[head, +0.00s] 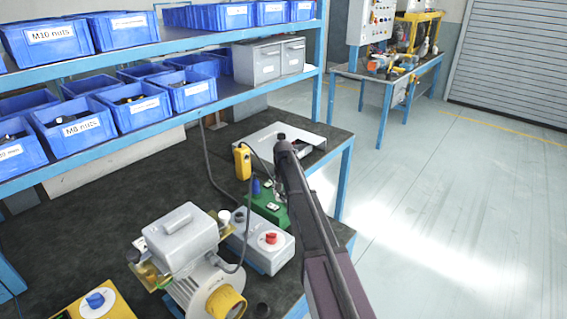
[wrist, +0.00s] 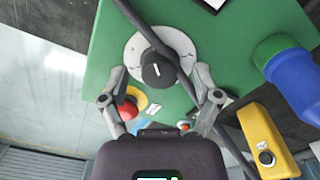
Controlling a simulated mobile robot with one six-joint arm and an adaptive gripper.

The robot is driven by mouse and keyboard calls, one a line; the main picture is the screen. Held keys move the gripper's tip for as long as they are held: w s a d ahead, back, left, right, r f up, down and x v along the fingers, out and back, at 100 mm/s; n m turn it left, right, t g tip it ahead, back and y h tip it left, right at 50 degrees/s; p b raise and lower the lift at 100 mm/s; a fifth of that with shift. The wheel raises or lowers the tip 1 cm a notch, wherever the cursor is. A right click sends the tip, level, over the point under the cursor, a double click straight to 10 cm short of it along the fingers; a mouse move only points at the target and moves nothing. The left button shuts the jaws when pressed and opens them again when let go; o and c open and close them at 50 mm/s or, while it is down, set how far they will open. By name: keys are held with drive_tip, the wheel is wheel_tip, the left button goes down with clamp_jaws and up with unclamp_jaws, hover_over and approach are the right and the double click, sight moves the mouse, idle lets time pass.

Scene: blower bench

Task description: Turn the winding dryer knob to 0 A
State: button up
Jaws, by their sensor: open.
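The green box (wrist: 112,48) carries a black round knob (wrist: 158,72) with a white pointer line on a pale dial plate (wrist: 133,50). The line points up and slightly right in the wrist view; the dial markings are not readable. My gripper (wrist: 159,78) is open, with one finger on each side of the knob and gaps between fingers and knob. In the head view the green box (head: 268,207) sits on the dark bench, partly behind my arm, and its knob is hidden there. No readable label confirms this as the winding dryer.
A dark cable (wrist: 222,127) runs close beside the knob. A red button (wrist: 127,108), a blue connector (wrist: 295,80) and a yellow pendant (wrist: 265,135) are nearby. A grey box with a red knob (head: 271,238) and a blower (head: 190,260) stand in front.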

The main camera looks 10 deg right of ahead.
sight(284, 193)
drive_tip(key=m, duration=1.3)
drive_tip(key=shift+m, duration=0.3)
wheel_tip(284, 193, up, 14)
drive_tip(key=p, duration=1.3)
drive_tip(key=shift+p, duration=0.4)
drive_tip(key=shift+f, duration=0.1)
drive_tip(key=s+a+n, duration=0.3)
drive_tip(key=s+n, duration=0.6)
drive_tip(key=s, duration=0.7)
drive_tip(key=s+a+n, duration=0.2)
drive_tip(key=s+n, duration=0.7)
drive_tip(key=s, duration=0.8)
drive_tip(key=shift+s+a, duration=0.2)
drive_tip(key=shift+a, duration=0.2)
